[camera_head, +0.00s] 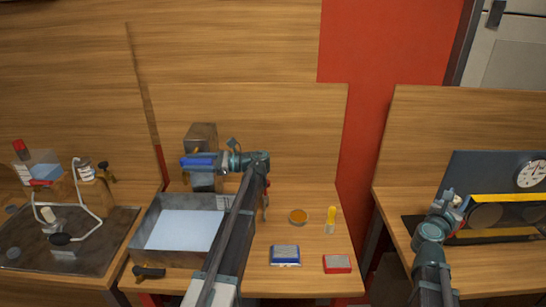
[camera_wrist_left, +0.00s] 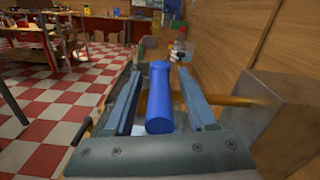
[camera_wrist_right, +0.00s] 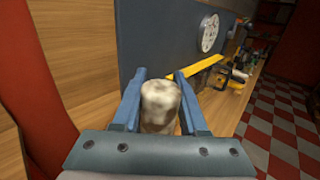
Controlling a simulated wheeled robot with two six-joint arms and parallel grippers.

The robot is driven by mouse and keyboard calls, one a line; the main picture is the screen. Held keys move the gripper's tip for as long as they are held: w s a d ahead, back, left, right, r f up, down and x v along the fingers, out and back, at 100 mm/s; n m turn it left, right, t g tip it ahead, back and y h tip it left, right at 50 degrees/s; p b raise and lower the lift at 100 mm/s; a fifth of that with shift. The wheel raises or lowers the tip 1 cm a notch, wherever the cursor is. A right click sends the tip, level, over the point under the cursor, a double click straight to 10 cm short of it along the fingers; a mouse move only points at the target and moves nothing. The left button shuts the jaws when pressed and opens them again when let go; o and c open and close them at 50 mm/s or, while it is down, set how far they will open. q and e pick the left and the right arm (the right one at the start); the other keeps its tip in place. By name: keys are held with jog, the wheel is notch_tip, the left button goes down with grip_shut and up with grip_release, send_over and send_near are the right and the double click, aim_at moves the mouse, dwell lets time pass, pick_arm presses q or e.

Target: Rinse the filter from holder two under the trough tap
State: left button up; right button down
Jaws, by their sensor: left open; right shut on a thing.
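My left gripper (camera_head: 196,161) is open at the tap above the metal trough (camera_head: 139,235). In the left wrist view a blue tap handle (camera_wrist_left: 159,100) lies between its spread fingers; I cannot tell whether they touch it. The trough holds a pale, water-like surface. My right gripper (camera_head: 452,197) is shut on a dirty, off-white cylindrical filter (camera_wrist_right: 160,104), in front of the dark panel at the right. Round dark holders (camera_head: 487,216) sit below a yellow strip on that panel. My gripper and arm hide part of the panel's left side, so I cannot see which holder is empty.
A round dial (camera_head: 531,174) is on the dark panel (camera_head: 474,172). An amber dish (camera_head: 298,216), a yellow-topped item (camera_head: 331,217), a blue box (camera_head: 285,255) and a red box (camera_head: 337,263) are on the middle bench. A gap separates the two benches. Glassware stands at far left.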

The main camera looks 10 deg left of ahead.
pick_arm(q)
grip_shut()
dwell(1.4)
